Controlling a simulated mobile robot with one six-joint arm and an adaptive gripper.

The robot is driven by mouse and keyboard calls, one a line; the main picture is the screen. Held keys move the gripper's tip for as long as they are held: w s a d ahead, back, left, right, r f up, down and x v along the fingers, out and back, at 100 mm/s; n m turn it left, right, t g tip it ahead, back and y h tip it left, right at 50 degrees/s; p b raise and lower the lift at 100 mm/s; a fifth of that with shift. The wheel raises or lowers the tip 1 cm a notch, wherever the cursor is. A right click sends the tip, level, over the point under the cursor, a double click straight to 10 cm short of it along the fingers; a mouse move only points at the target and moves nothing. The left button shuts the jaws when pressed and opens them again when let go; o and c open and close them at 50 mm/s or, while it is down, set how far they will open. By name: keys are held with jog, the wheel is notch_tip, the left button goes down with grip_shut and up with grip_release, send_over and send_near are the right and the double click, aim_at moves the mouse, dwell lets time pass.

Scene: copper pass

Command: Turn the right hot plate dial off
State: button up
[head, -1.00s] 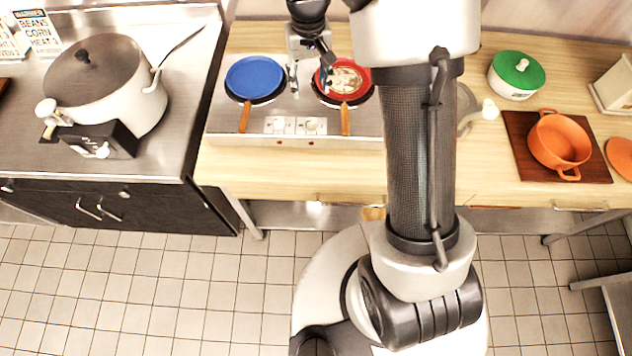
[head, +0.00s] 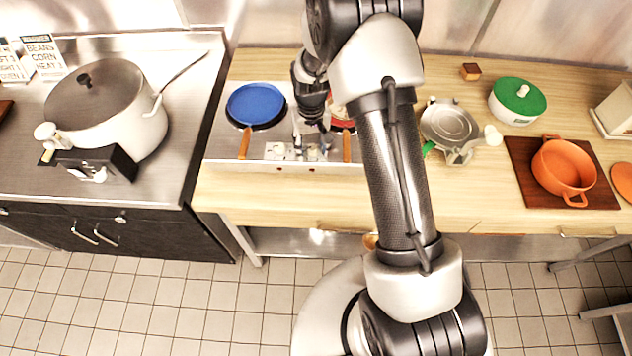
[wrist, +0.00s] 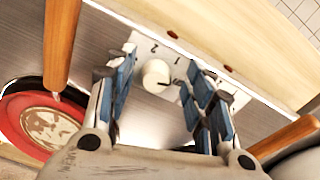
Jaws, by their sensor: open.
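The hot plate (head: 225,148) stands on the wooden counter, with two white dials on its front panel. The right dial (wrist: 157,75) is a round white knob on a white plate with printed numbers; its pointer setting cannot be read. In the head view it is largely hidden by my gripper (head: 311,143). In the wrist view my gripper (wrist: 165,95) is open, its blue-padded fingers to either side of the right dial in the picture, with gaps visible. Contact is not visible. The left dial (head: 276,151) is partly hidden behind a finger in the wrist view.
A blue pan (head: 256,104) sits on the left burner. A red pan (wrist: 35,125) is on the right burner, its wooden handle (wrist: 60,45) close beside my gripper. A metal kettle-like item (head: 448,125) and an orange pot (head: 563,167) stand to the right.

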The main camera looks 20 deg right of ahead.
aim_at(312, 150)
jog(key=shift+c, duration=0.6)
jog(key=shift+r, duration=0.1)
jog(key=c, duration=1)
jog(key=shift+o, duration=0.2)
jog(key=shift+w+m+b, duration=0.15)
jog(key=shift+m+b, duration=0.3)
jog(key=shift+m, duration=1.25)
jog(key=o, duration=1.1)
jog(key=r, duration=1.2)
jog(key=shift+s+a, duration=0.1)
jog(key=shift+s, duration=0.25)
